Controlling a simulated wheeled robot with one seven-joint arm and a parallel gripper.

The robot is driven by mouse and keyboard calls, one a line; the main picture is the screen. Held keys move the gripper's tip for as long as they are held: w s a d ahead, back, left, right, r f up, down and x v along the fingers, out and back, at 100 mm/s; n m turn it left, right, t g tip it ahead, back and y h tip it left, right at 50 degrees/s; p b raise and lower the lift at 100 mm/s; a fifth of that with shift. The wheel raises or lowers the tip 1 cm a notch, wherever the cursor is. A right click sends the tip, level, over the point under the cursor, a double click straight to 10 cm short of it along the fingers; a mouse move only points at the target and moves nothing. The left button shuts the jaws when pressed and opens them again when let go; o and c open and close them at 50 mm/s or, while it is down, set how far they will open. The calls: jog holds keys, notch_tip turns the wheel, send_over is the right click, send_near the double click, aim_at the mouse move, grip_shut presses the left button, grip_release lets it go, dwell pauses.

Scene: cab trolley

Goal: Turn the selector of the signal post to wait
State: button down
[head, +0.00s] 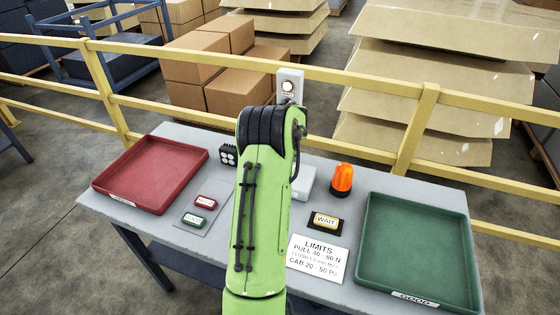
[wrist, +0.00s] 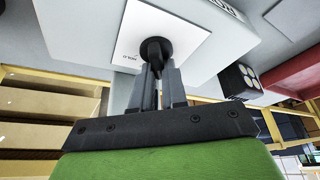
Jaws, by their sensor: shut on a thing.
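The signal post (head: 289,77) is a pale upright box at the back of the table, with a round light near its top. My green arm hides its lower part in the head view. In the wrist view, the selector (wrist: 155,48) is a round dark knob on a white plate (wrist: 183,28) with a small label beside it, possibly "HOLD", seen upside down. My gripper (wrist: 157,76) is shut on the selector, its two fingers on either side of the knob's grip. The knob's pointing direction is not clear. My gripper is hidden in the head view.
A red tray (head: 123,184) is at left and a green tray (head: 457,230) at right. An orange beacon (head: 342,178), a WAIT block (head: 325,221), a LIMITS sign (head: 317,262) and a dark block with round pale spots (head: 228,155) are nearby. A yellow rail (head: 350,80) runs behind.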

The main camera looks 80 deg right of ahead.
jog(key=shift+n+y, duration=0.3)
jog(key=shift+n, duration=0.5)
jog(key=shift+a, duration=0.1)
jog(key=c, duration=1.2)
grip_release()
jog(key=shift+o, duration=0.2)
jog(key=p+v, duration=0.2)
jog(key=v, duration=1.3)
jog(key=shift+s+r, duration=0.3)
jog(key=shift+s, duration=0.05)
